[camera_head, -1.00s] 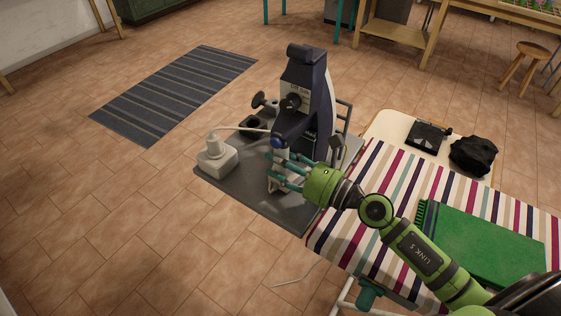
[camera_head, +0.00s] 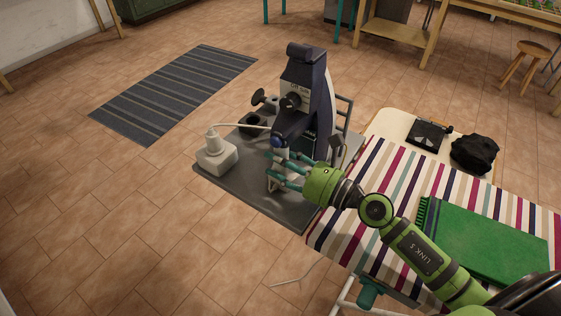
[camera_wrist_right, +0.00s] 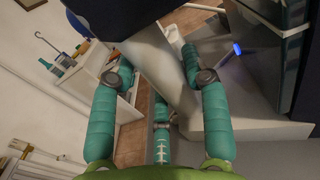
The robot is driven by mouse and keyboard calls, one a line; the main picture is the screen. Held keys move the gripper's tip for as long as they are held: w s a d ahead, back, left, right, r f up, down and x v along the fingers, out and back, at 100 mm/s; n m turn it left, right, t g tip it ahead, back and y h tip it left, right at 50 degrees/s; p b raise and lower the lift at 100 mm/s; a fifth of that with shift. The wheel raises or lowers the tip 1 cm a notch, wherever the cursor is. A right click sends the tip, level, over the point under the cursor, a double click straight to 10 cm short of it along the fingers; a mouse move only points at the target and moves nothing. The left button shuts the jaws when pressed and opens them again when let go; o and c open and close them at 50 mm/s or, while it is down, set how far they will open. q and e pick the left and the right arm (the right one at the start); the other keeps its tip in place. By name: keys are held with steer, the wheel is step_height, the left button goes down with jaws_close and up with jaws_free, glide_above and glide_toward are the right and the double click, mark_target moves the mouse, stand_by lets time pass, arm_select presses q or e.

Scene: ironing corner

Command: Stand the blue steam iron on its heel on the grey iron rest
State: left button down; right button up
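A tall navy-blue appliance (camera_head: 305,75) with a round dark dial and pale lettering stands upright on the grey rest (camera_head: 235,190). I take it to be the blue steam iron, though its shape is partly unclear. My right gripper (camera_head: 274,172) is low at its near side, with teal fingers spread apart. The right wrist view shows the fingers on either side of a grey wedge-shaped part (camera_wrist_right: 165,75), with a gap on the left. Whether the right finger touches it is unclear. The navy body (camera_wrist_right: 115,15) fills the top there. My left gripper is out of view.
A white block (camera_head: 216,158) with a pale cord or tube stands on the rest's left. A green folded cloth (camera_head: 480,240) lies on the striped board (camera_head: 385,190). A black crumpled item (camera_head: 474,154) is behind it. A striped rug (camera_head: 175,92) lies on open floor.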

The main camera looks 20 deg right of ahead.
steer(key=shift+o, duration=1.2)
steer(key=shift+r, duration=0.1)
steer(key=shift+s+f, duration=0.1)
steer(key=shift+f, duration=0.25)
steer(key=v, duration=1.2)
steer(key=shift+d+r, duration=0.1)
steer(key=shift+r, duration=0.15)
steer(key=shift+s+a+p, duration=0.2)
steer(key=shift+s+a, duration=0.4)
steer(key=shift+a, duration=0.25)
steer(key=shift+s+a+p, duration=0.2)
steer(key=shift+s+a, duration=0.35)
steer(key=shift+a, duration=0.25)
steer(key=shift+s+a, duration=0.75)
steer(key=shift+a, duration=0.25)
steer(key=shift+s+a, duration=0.75)
steer(key=shift+a, duration=0.2)
